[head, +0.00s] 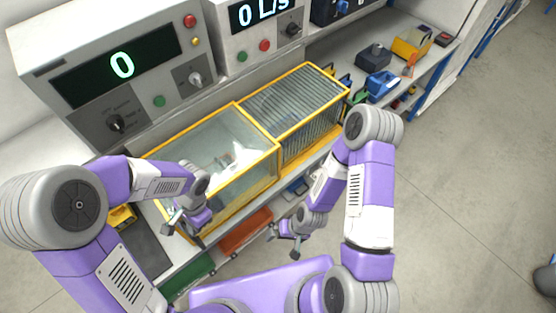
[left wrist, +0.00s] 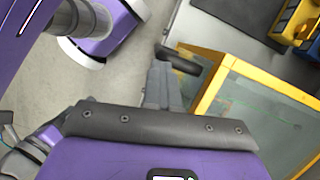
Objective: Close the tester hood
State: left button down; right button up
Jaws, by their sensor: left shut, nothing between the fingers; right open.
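The tester hood (head: 228,148) is a box of clear panels in a yellow frame on the bench, below the displays. A ribbed, see-through section (head: 295,108) adjoins it on the right. My left gripper (head: 178,222) is shut and empty at the hood's near left corner. In the left wrist view, its closed fingers (left wrist: 162,82) are beside the yellow frame (left wrist: 212,82), close to a dark bar (left wrist: 180,58). I cannot tell whether they touch it. My right gripper (head: 284,240) is open and empty, in front of the bench, apart from the hood.
Grey display units (head: 150,95) stand behind the hood. A red bin (head: 246,232) and a green bin (head: 190,275) sit below the bench's front edge. Blue and yellow items (head: 382,83) lie farther right on the bench.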

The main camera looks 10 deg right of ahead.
pick_arm(q)
jog(key=shift+f, duration=0.15)
jog(key=w+d+r, duration=0.2)
jog(key=r, duration=0.3)
jog(key=w+d+r+p, duration=0.1)
jog(key=w+d+r, duration=0.1)
jog(key=r, duration=0.3)
jog(key=shift+d+r, duration=0.35)
jog(key=shift+d, duration=0.35)
